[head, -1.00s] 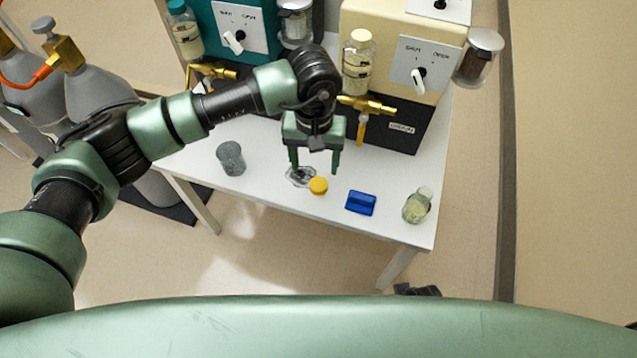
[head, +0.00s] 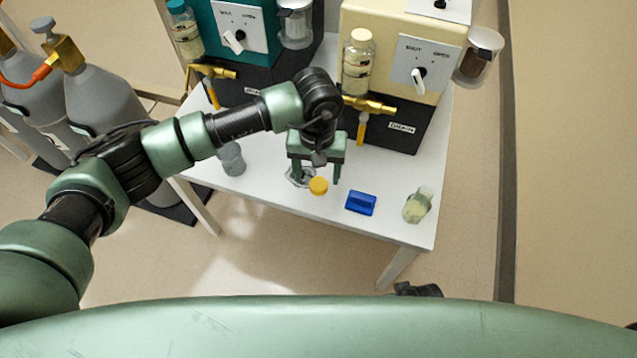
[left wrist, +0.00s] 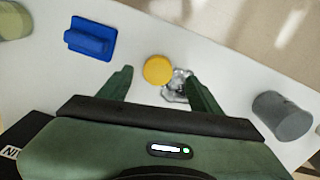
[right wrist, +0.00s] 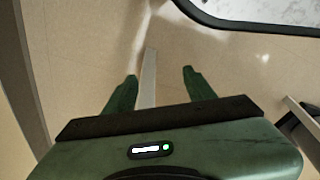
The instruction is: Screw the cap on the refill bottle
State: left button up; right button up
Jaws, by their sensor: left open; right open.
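A round yellow cap (head: 318,186) lies on the white table near its front edge. It also shows in the left wrist view (left wrist: 158,70). A small bottle (head: 418,204) with pale green contents is at the table's right front; whether its mouth is open is too small to tell. My left gripper (head: 317,178) is open and empty, pointing down above the cap area. In the left wrist view the cap shows between its fingertips, with a clear crumpled-looking item (left wrist: 177,86) beside it. My right gripper (right wrist: 159,77) is open and empty above the floor, outside the head view.
A blue block (head: 361,203) lies between cap and bottle. A grey cylinder (head: 231,159) stands left of the gripper. Teal (head: 238,61) and cream (head: 386,40) machines with brass taps and labelled bottles fill the table's back. Gas cylinders (head: 107,98) stand at left.

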aim_at(319, 184)
pick_arm(q)
notch_tip(319, 184, down, 3)
jog(key=shift+d+r, duration=0.1)
jog(key=shift+d, duration=0.05)
jog(key=shift+f, duration=0.4)
pick_arm(e)
jog(key=shift+w+r, duration=0.25)
jog(key=shift+r, duration=0.15)
pick_arm(q)
grip_shut()
pick_arm(e)
jog(key=shift+s+f, duration=0.1)
jog(key=shift+s, duration=0.05)
pick_arm(q)
jog(key=shift+r, duration=0.15)
